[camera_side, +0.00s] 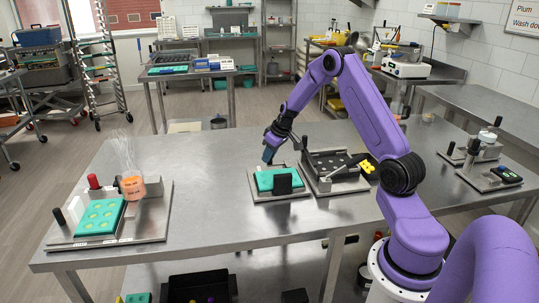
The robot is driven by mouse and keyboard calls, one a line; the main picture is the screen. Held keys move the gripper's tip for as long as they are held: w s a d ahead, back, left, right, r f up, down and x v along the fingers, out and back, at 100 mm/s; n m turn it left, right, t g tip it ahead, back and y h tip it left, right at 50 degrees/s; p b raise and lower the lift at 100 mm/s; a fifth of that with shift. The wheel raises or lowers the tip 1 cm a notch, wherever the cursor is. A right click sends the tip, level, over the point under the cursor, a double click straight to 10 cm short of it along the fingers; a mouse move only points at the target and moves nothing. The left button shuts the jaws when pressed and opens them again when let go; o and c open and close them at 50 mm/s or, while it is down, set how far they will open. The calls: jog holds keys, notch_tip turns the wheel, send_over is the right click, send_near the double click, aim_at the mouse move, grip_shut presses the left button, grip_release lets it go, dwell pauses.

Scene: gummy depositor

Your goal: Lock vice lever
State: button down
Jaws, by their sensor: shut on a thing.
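My gripper (271,141) points down over the left back corner of a small metal station near the middle of the table. It is shut on a small dark-blue upright piece (267,155), which seems to be the vice lever's handle; the fingers hide most of it. I cannot tell the lever's angle at this size.
A black tray station (333,186) with a black post stands close to the right. At the left, another plate (152,228) carries a teal mould (101,217), coloured handles and an orange-filled container (132,186). The table (205,165) between is clear. More fixtures stand at the right (478,172).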

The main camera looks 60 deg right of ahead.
jog(key=c, duration=1)
grip_release()
jog(key=shift+o, duration=0.2)
jog(key=v, duration=1.7)
jog(key=shift+r, duration=0.3)
jog(key=s+a+n+g+y, duration=0.1)
jog(key=s+a+n, duration=0.25)
jog(key=a, duration=0.95)
jog(key=s+a+n+g+y, duration=0.15)
jog(key=s+a, duration=0.25)
jog(key=a, duration=0.8)
jog(key=s+a+f+n+g+h, duration=0.1)
jog(key=s+a+n, duration=0.2)
jog(key=s, duration=0.8)
jog(key=s+a+f+n+g+h, duration=0.1)
jog(key=s+a+n, duration=0.3)
jog(key=s, duration=0.7)
jog(key=shift+s+a+f, duration=0.2)
jog(key=shift+a+f, duration=0.35)
jog(key=shift+a, duration=0.05)
